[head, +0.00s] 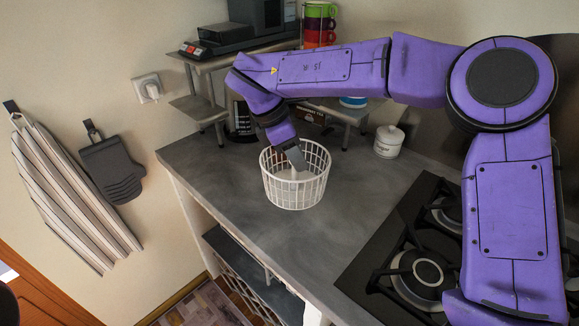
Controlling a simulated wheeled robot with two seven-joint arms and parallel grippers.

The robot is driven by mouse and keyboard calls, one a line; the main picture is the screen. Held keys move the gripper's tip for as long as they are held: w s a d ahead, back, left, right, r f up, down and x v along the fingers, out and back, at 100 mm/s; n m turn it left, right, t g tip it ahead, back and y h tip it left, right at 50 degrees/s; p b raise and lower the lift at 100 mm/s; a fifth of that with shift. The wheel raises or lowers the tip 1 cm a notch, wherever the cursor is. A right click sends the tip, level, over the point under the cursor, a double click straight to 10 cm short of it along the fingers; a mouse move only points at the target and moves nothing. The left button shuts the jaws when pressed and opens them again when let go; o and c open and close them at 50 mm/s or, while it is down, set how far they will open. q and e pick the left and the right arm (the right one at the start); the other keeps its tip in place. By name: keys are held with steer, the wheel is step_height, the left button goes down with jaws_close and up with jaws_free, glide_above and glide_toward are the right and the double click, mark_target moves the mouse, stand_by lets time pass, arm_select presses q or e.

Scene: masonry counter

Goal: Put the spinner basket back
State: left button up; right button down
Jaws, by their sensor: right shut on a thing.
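The spinner basket (296,193) is a white, round, open-slatted basket, upright over the grey counter left of the hob. My right arm reaches across from the right, and its gripper (297,160) points down into the basket's open top. It is shut on the basket; the exact spot where the fingers grip is hard to see. I cannot tell whether the basket's bottom touches the counter. My left gripper is out of view.
A gas hob (412,268) lies to the right. A white lidded jar (389,141) stands behind. A shelf stand (200,107) at the back carries a coffee machine and stacked coloured cups (320,25). The counter (240,205) is clear around the basket.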

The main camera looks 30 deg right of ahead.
mark_target(290, 173)
steer(key=w+f+p, duration=0.1)
steer(key=w+f, duration=0.1)
steer(key=w+d+f, duration=0.1)
steer(key=w+f, duration=0.1)
steer(key=f, duration=0.1)
steer(key=shift+w+f+p, duration=0.25)
steer(key=shift+w+p, duration=0.05)
steer(key=shift+p, duration=0.05)
steer(key=f, duration=0.3)
steer(key=shift+w+d+f+p, duration=0.1)
steer(key=shift+w+f+p, duration=0.1)
steer(key=shift+f+p, duration=0.15)
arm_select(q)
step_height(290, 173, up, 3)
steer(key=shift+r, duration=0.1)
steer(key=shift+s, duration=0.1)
arm_select(e)
steer(key=c, duration=0.9)
jaws_free()
steer(key=shift+o, duration=0.2)
